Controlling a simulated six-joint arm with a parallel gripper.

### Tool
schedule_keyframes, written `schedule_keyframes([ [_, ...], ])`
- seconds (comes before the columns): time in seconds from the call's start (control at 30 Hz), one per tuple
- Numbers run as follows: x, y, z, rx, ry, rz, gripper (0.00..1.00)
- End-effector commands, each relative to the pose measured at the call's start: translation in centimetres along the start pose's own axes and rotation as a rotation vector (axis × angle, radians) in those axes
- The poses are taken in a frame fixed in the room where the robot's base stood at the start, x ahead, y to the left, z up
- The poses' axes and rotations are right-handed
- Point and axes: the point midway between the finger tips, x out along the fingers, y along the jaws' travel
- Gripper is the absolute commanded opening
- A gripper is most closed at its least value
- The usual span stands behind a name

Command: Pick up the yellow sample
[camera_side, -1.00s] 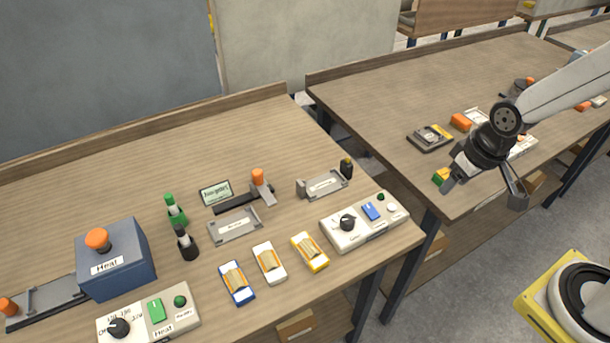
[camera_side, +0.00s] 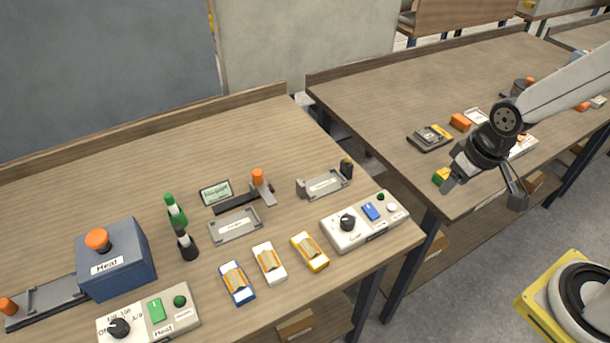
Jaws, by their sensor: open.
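The yellow sample (camera_side: 310,251) lies flat on the near table, at the right end of a row of three samples. It has a yellow body with a tan and white top. The white sample (camera_side: 269,263) and the blue sample (camera_side: 236,282) lie to its left. My gripper (camera_side: 482,191) is at the right of the view, by the front edge of the far table, well apart from the yellow sample. Its fingers are spread, with nothing seen between them.
A control box with a black knob (camera_side: 364,222) stands right of the yellow sample. Behind the samples are a grey tray (camera_side: 235,226), another grey holder (camera_side: 324,185) and two bottles. A blue heater box (camera_side: 116,258) stands at left. The back of the near table is clear.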

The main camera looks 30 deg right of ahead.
Motion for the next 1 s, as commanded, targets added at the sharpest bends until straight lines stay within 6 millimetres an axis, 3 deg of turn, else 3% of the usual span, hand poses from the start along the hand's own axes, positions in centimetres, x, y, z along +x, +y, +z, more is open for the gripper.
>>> schedule_keyframes([
  [0.1, 0.0, 0.0, 0.0, 0.000, 0.000, 0.000, 0.59],
  [0.17, 0.0, 0.0, 0.0, 0.000, 0.000, 0.000, 0.75],
  [0.23, 0.0, 0.0, 0.0, 0.000, 0.000, 0.000, 0.97],
  [0.27, 0.0, 0.0, 0.0, 0.000, 0.000, 0.000, 1.00],
  [0.67, 0.2, -0.7, -0.8, -0.005, -0.009, -0.005, 1.00],
  [0.87, 1.2, -3.2, -3.4, -0.017, -0.040, -0.019, 1.00],
  [1.0, 2.5, -6.3, -5.7, -0.030, -0.075, -0.030, 1.00],
])
